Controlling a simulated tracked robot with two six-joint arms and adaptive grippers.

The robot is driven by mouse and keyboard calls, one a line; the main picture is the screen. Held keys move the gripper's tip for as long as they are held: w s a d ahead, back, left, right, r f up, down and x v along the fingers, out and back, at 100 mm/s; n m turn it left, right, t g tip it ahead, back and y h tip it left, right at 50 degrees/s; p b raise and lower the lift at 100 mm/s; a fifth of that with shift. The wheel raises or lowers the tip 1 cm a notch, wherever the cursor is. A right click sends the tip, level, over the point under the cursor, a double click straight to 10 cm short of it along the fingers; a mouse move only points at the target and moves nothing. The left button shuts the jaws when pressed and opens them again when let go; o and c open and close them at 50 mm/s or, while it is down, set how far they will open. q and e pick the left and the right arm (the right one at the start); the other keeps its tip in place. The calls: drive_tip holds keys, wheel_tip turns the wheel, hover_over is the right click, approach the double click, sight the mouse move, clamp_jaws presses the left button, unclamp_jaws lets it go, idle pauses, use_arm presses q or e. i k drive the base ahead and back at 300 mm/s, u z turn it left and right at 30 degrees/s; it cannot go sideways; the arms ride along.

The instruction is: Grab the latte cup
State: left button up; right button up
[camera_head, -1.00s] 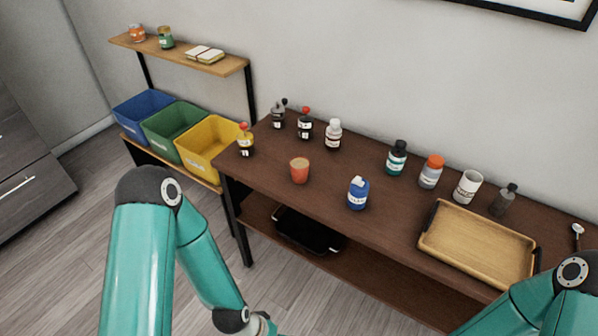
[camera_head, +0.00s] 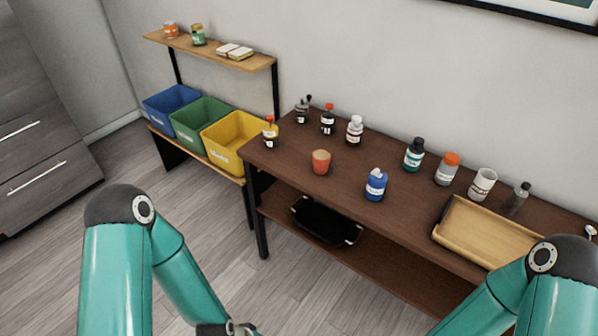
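An orange-red cup with a tan top (camera_head: 321,162), which looks like the latte cup, stands upright on the dark wooden table near its front left part. A white cup with a dark label (camera_head: 481,184) stands further right, behind the tray. My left arm comes in at the lower left and my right arm at the lower right. Nothing touches the orange-red cup.
A blue bottle (camera_head: 376,184) stands right of the orange-red cup. Several bottles line the table's back. A wooden tray (camera_head: 485,232) sits at the right. A black tray (camera_head: 325,221) lies on the lower shelf. Blue, green and yellow bins (camera_head: 236,141) stand left.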

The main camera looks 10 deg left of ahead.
sight(320, 157)
drive_tip(key=u, duration=0.85)
drive_tip(key=k, duration=0.9)
drive_tip(key=u, duration=0.9)
drive_tip(key=i, duration=1.7)
drive_tip(key=z, duration=1.35)
drive_tip(key=i, duration=0.95)
drive_tip(key=z, duration=0.65)
drive_tip(key=k, duration=0.7)
drive_tip(key=z, duration=0.25)
drive_tip(key=i, duration=0.6)
drive_tip(key=u, duration=0.05)
